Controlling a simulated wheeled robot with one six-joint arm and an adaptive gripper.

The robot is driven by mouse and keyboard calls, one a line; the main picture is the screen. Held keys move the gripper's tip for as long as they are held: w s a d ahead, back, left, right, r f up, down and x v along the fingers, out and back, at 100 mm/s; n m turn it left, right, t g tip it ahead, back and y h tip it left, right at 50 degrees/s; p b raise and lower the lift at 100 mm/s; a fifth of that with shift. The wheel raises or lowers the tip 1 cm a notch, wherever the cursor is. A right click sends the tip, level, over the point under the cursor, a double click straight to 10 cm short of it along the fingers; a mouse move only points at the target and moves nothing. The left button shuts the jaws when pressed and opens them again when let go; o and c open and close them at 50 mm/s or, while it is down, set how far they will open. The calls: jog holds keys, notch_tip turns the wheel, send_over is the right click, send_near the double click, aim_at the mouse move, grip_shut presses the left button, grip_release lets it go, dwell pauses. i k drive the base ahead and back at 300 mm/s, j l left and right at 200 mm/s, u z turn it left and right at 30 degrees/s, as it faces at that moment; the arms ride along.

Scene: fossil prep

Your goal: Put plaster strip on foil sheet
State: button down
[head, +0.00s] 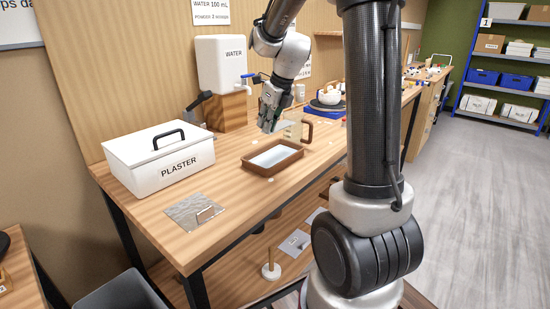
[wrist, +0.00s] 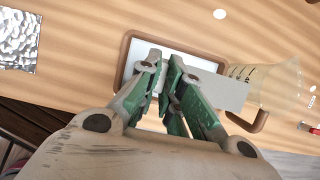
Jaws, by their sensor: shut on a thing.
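The plaster strip (wrist: 224,90) is a flat pale grey-white piece. My gripper (wrist: 165,68), with green fingers, is shut on it, and the strip sticks out to the right in the wrist view. In the head view my gripper (head: 268,124) is above the worktable, over the far side of a brown tray (head: 271,171). The foil sheet (head: 180,212) lies flat and shiny near the table's front left, apart from my gripper. The foil also shows at the upper left in the wrist view (wrist: 18,40).
The brown-rimmed tray (wrist: 126,58) has a pale inside. A clear measuring jug (wrist: 268,88) with a brown handle stands right beside it. A white PLASTER box (head: 160,160) stands behind the foil. A WATER tank (head: 220,65) stands at the back. Bare wood lies between tray and foil.

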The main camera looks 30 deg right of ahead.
aim_at(196, 209)
jog(key=k+j, duration=0.1)
jog(key=j, duration=0.95)
jog(key=k+j, duration=0.15)
jog(key=j, duration=0.35)
